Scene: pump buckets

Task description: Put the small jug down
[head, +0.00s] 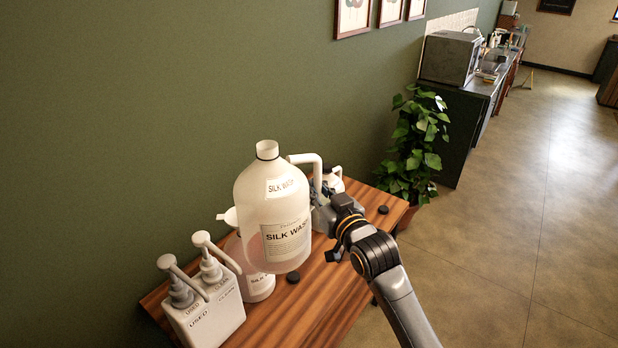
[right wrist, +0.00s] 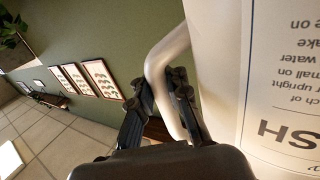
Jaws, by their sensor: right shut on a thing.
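In the right wrist view my gripper's fingers (right wrist: 160,100) close around the pale handle (right wrist: 168,65), and the label (right wrist: 290,90) is close by. My left gripper is not in view.
A white pump holder (head: 212,315) marked USED and CLEAN stands at the front left. Another jug (head: 258,288) stands behind the held one. A white bottle (head: 333,178) is behind my gripper. Black caps (head: 292,277) (head: 383,210) lie on the table. A plant (head: 415,145) stands beyond.

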